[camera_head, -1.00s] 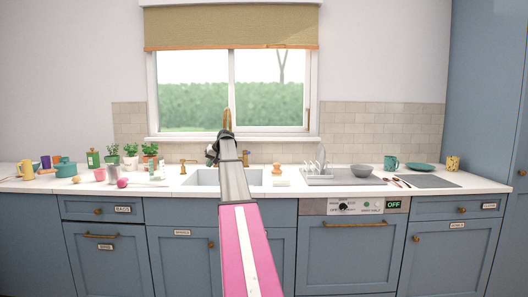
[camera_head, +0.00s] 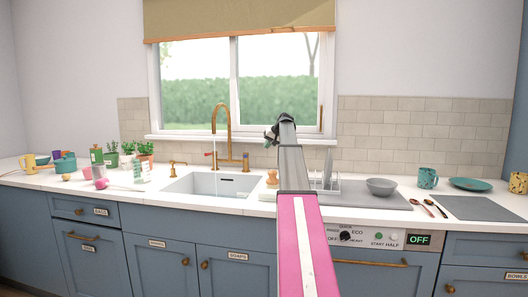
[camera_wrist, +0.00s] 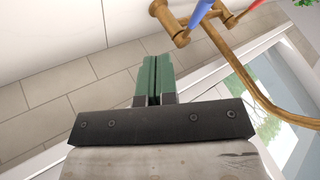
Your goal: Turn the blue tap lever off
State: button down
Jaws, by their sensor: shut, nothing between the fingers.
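The brass tap (camera_head: 228,120) stands behind the white sink, with a thin pale stream seeming to fall from its spout. Its blue lever (camera_wrist: 200,13) shows at the top of the wrist view, with the red lever (camera_wrist: 247,11) to its right. In the head view the levers are small, and the blue one is hard to make out. My gripper (camera_head: 268,137) is right of the tap in the head view, apart from it. In the wrist view its green fingers (camera_wrist: 152,80) are together and empty, to the lower left of the blue lever.
The sink (camera_head: 205,184) lies below the tap. A wooden-topped brush (camera_head: 272,178) and a drying rack (camera_head: 328,186) with a grey bowl (camera_head: 381,186) stand to the right. A brass dispenser (camera_head: 174,167) is left of the tap. The window (camera_head: 195,90) and tiled wall are behind.

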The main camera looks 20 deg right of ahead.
jog(key=w+a+f, duration=0.6)
jog(key=a, duration=0.1)
jog(key=shift+w+f, duration=0.25)
jog(key=shift+w, duration=0.05)
jog(key=shift+a, duration=0.1)
dwell(0.3)
